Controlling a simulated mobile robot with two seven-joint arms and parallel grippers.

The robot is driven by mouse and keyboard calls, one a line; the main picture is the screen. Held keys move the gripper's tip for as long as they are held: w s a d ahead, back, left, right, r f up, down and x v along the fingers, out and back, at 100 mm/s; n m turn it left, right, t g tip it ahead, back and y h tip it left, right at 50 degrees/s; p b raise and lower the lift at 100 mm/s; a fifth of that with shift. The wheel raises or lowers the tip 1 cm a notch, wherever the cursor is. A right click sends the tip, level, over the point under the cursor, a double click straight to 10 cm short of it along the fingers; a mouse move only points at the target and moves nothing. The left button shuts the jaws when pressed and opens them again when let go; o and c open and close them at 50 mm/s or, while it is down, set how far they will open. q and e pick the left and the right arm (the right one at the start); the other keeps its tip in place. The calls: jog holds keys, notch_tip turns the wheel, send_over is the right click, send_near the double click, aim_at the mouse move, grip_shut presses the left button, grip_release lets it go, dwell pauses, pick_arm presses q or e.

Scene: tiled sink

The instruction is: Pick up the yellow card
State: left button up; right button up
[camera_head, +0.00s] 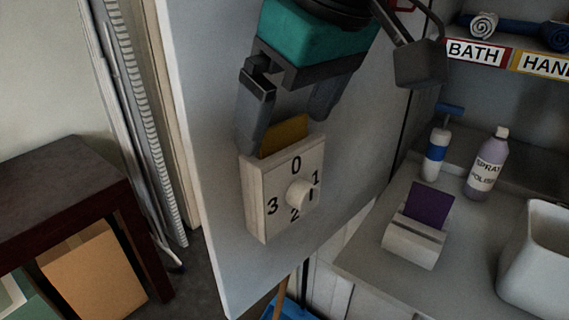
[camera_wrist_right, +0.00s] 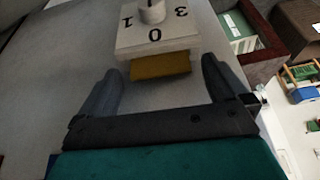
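The yellow card (camera_head: 284,136) sticks up out of the top of a white dial box (camera_head: 255,203) mounted on a grey panel. The box has a round knob and the digits 0, 1, 2 and 3. In the right wrist view the card (camera_wrist_right: 160,66) lies between the fingers of my right gripper (camera_wrist_right: 160,85). The gripper is open, with a finger on each side of the card and visible gaps to it. In the head view the right gripper (camera_head: 288,125) comes down from above over the card. The card's lower part is hidden in the box. My left gripper is not seen.
A dark table (camera_head: 70,180) stands at left.

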jog(key=c, duration=1.3)
jog(key=shift+r, duration=0.15)
